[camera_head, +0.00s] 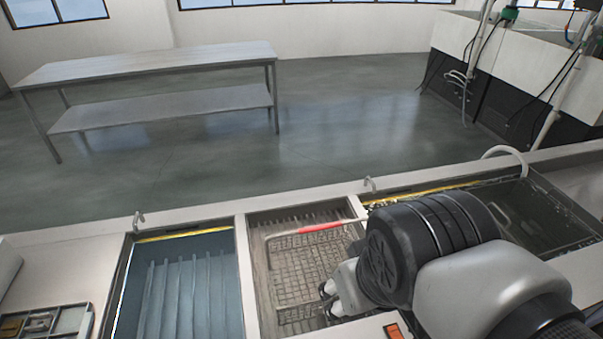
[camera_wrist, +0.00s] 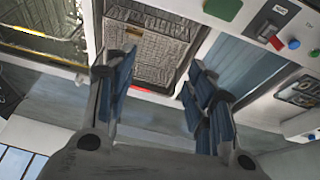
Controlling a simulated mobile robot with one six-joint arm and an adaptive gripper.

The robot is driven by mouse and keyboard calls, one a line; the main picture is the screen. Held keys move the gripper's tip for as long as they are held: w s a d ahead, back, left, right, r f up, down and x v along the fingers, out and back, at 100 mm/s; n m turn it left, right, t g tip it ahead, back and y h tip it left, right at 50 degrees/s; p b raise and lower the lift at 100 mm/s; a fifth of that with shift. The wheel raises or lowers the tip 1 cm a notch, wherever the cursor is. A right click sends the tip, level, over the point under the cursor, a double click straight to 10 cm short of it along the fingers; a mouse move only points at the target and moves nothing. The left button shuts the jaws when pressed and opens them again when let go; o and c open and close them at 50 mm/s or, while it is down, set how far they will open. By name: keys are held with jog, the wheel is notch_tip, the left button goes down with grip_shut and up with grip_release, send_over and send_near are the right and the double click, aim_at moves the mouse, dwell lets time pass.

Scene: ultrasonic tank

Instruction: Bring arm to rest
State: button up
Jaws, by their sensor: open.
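My gripper (camera_head: 334,300) is over the right front part of the middle tank in the head view, with my dark wrist and pale arm behind it to the right. In the wrist view my gripper (camera_wrist: 160,95) shows two blue-padded fingers spread wide apart with nothing between them. A wire mesh basket (camera_head: 300,265) with a red handle grip (camera_head: 320,227) sits in the middle tank. The basket also shows in the wrist view (camera_wrist: 150,45), beyond the fingertips. My arm hides part of the basket and of the right tank.
The left tank (camera_head: 180,290) holds bluish liquid over ridges. The right tank (camera_head: 550,215) is dark. A small tray with parts (camera_head: 75,322) lies at the far left. Buttons and a switch (camera_wrist: 273,40) line the front panel. A steel table (camera_head: 160,62) stands beyond clear floor.

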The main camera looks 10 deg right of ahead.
jog(key=shift+s+a+r+m, duration=0.1)
jog(key=shift+s+a+m, duration=0.2)
jog(key=shift+s, duration=0.25)
notch_tip(320, 180, down, 2)
jog(key=shift+b, duration=1)
jog(key=shift+r, duration=0.2)
jog(key=shift+c, duration=0.4)
